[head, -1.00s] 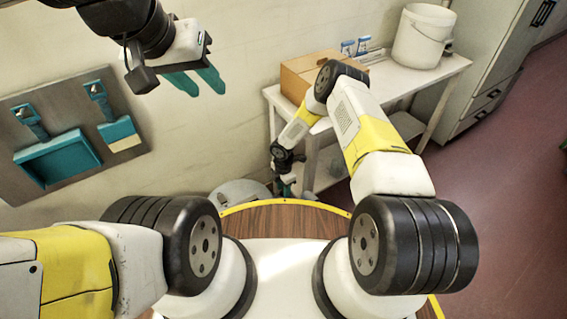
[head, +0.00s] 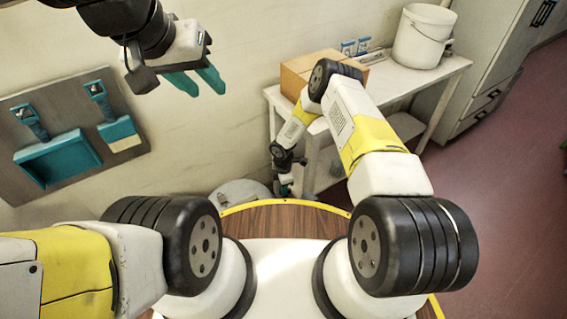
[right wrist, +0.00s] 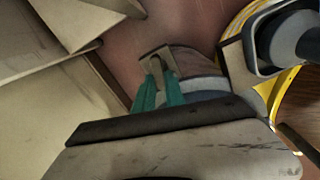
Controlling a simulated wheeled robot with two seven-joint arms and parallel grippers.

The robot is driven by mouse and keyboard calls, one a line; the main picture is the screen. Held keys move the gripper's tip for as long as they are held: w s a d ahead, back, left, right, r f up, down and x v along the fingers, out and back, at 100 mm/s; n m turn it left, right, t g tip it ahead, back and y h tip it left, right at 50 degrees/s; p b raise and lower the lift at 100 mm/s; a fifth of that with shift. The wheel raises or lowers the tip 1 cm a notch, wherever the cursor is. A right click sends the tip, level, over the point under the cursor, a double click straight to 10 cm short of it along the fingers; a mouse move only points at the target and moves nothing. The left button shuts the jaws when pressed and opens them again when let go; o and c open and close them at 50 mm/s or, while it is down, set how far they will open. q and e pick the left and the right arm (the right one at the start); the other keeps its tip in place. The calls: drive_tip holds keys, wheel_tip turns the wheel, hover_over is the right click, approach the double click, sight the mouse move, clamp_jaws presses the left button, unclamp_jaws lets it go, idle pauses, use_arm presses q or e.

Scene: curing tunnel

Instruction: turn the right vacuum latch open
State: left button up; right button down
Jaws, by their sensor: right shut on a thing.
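The vacuum (head: 238,190) shows in the head view as a pale rounded top against the wall, partly hidden behind the round wooden surface. In the right wrist view, part of its grey rounded body (right wrist: 195,65) shows beyond the fingers. My right gripper (head: 285,190) is low beside the vacuum's right side. In the right wrist view my right gripper (right wrist: 160,88) has its green fingers shut on the latch (right wrist: 155,54), a small tan-grey bracket-like piece. How far the latch is turned cannot be told. My left gripper (head: 205,90) is raised before the wall, green fingers apart and empty.
A white table (head: 440,73) at the back carries a cardboard box (head: 300,72) and a white bucket (head: 423,36). A wall board (head: 20,98) holds a teal dustpan and brushes. A cabinet (head: 495,60) stands at the right. Red floor (head: 500,180) is clear at the right.

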drive_tip(key=m, duration=0.3)
drive_tip(key=shift+w+m, duration=0.15)
drive_tip(key=shift+m, duration=0.25)
drive_tip(key=m, duration=0.3)
drive_tip(key=shift+w+m, duration=0.2)
drive_tip(key=shift+m, duration=0.1)
drive_tip(key=m, duration=0.3)
drive_tip(key=shift+w+m, duration=0.15)
drive_tip(key=shift+m, duration=0.15)
drive_tip(key=shift+w+d+m, duration=0.1)
drive_tip(key=shift+m, duration=0.95)
drive_tip(key=shift+w+d+m, duration=0.1)
drive_tip(key=shift+m, duration=0.95)
drive_tip(key=c, duration=1.4)
unclamp_jaws()
drive_tip(key=shift+s, duration=0.1)
